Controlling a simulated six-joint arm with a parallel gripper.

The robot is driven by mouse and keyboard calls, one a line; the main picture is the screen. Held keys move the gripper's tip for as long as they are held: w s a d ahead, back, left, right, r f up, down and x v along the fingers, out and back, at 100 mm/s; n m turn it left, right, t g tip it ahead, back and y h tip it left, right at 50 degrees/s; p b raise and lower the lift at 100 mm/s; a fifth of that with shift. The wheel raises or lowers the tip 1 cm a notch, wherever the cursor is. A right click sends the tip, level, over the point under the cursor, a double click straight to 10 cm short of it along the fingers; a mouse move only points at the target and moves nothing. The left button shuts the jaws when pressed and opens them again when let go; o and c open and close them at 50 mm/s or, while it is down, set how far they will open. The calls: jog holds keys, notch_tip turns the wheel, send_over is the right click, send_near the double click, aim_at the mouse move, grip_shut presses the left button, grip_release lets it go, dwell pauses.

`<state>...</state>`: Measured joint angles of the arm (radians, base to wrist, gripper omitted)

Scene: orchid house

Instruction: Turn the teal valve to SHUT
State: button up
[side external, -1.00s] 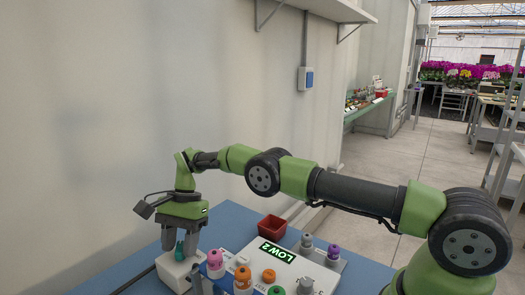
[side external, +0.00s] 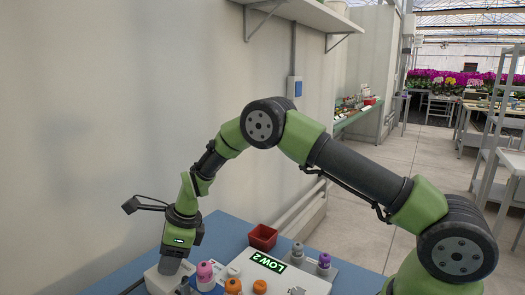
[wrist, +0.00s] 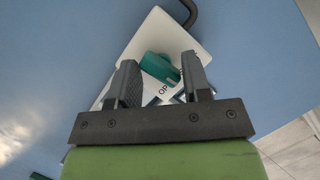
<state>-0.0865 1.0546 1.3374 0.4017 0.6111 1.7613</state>
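The teal valve handle (wrist: 160,68) shows in the wrist view on a white base (wrist: 205,28). It lies slantwise between the two fingers of my gripper (wrist: 160,72). The fingers stand wide apart, and I see no clear clamping on the handle. Part of a dark label reading "OP" shows beside the handle; the rest is covered. In the side view my gripper (side external: 170,266) is tilted low over the white base (side external: 160,285), and the valve is hidden there.
Pink (side external: 206,271), orange (side external: 233,286) and purple (side external: 324,260) knobbed parts stand close right of my gripper. A red bin (side external: 262,237) stands behind. A dark hose (wrist: 190,12) leaves the base. Blue table (wrist: 60,50) is clear at left.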

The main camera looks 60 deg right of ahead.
jog(key=s+d+r+n+t, duration=0.1)
jog(key=s+d+r+n, duration=0.1)
jog(key=s+r+n, duration=0.5)
jog(key=s+d+r+n+t, duration=0.1)
jog(key=s+d+r+n, duration=0.1)
jog(key=s+r+n, duration=0.5)
jog(key=shift+s+d+r+n+t+h, duration=0.35)
jog(key=shift+s+r, duration=2.45)
jog(key=shift+r, duration=2.55)
jog(key=w+f+m+g, duration=0.3)
jog(key=w+f+m, duration=0.1)
jog(key=w, duration=0.8)
jog(key=w+a+f+m, duration=0.1)
jog(key=w+f, duration=0.1)
jog(key=f, duration=0.5)
jog(key=w+a+f+m+g+y, duration=0.1)
jog(key=w+f+m, duration=0.1)
jog(key=f, duration=0.4)
jog(key=w+a+f+m+g+y, duration=0.1)
jog(key=w+f, duration=0.2)
jog(key=f, duration=0.4)
jog(key=shift+w+a+f+m, duration=0.25)
jog(key=shift+w+a+f, duration=0.05)
jog(key=shift+w+a, duration=0.1)
